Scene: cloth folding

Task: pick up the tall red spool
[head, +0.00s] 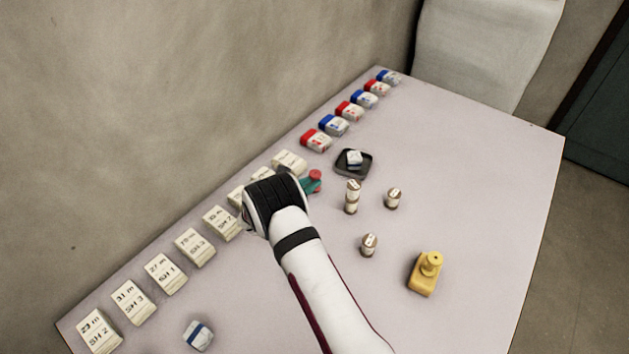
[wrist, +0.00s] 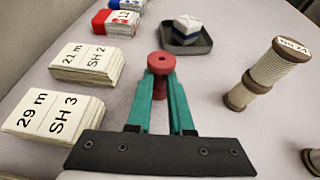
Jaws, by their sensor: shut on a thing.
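The red spool (wrist: 161,64) stands upright between my fingertips in the wrist view. My gripper (wrist: 160,88) has teal fingers shut on the spool from both sides. In the head view the gripper (head: 311,184) is mostly hidden behind my wrist. I cannot tell whether the spool's base touches the table.
A dark tray (head: 367,169) holding a white-and-blue item lies just beyond. A tall cream spool (head: 352,197) and two short ones (head: 393,198) (head: 369,245) stand to the right, with a yellow object (head: 427,272) nearer. Card stacks (head: 166,274) and red and blue boxes (head: 334,125) line the wall side.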

